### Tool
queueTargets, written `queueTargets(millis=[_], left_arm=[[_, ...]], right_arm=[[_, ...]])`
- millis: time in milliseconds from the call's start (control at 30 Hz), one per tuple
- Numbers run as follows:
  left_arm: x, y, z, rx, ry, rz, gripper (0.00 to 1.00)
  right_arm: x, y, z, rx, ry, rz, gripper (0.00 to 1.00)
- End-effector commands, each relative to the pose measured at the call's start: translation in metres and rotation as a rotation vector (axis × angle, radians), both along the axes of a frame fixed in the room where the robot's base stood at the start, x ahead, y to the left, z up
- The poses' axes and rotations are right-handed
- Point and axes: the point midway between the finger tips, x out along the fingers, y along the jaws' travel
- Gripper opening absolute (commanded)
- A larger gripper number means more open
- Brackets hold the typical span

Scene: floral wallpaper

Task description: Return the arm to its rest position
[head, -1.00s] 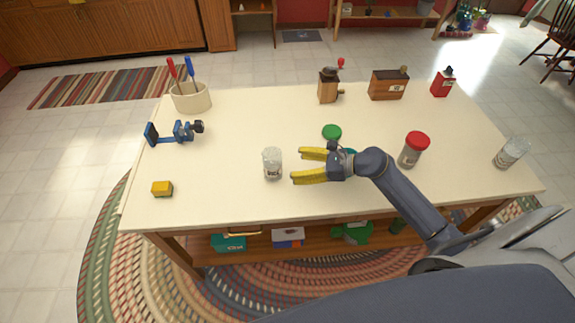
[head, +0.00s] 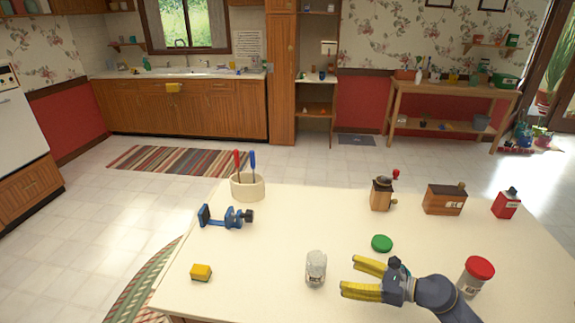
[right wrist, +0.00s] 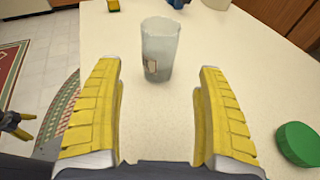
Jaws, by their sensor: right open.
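My right gripper (head: 349,275) has yellow fingers, which are spread apart and empty, low over the white table (head: 260,300). A clear glass jar (head: 316,268) without a lid stands upright just left of the fingertips, apart from them. In the right wrist view the jar (right wrist: 160,50) stands beyond the open fingers (right wrist: 158,75). A green lid (head: 382,243) lies on the table behind the gripper. Part of my left gripper (right wrist: 24,124) shows at the left edge of the right wrist view, beyond the table edge. Its opening is unclear.
A red-lidded jar (head: 476,277) stands right of the gripper, close to my right arm. A yellow block (head: 201,272), a blue clamp (head: 226,217) and a crock of screwdrivers (head: 247,187) are on the left. A grinder (head: 381,195), wooden box (head: 444,200) and red can (head: 506,204) stand behind.

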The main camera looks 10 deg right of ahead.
Motion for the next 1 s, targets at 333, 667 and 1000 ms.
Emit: queueTargets(millis=[333, 667, 1000], left_arm=[[0.0, 0.0, 0.0, 0.0, 0.0, 0.0, 0.89], [0.0, 0.001, 0.0, 0.001, 0.0, 0.0, 0.89], [0.0, 0.001, 0.0, 0.001, 0.0, 0.0, 0.89]], right_arm=[[0.0, 0.017, 0.066, 0.546, 0.004, -0.334, 0.74], [-0.021, -0.03, 0.082, 1.121, 0.149, -0.755, 0.74], [-0.084, -0.076, 0.025, 1.613, 0.396, -1.255, 0.74]])
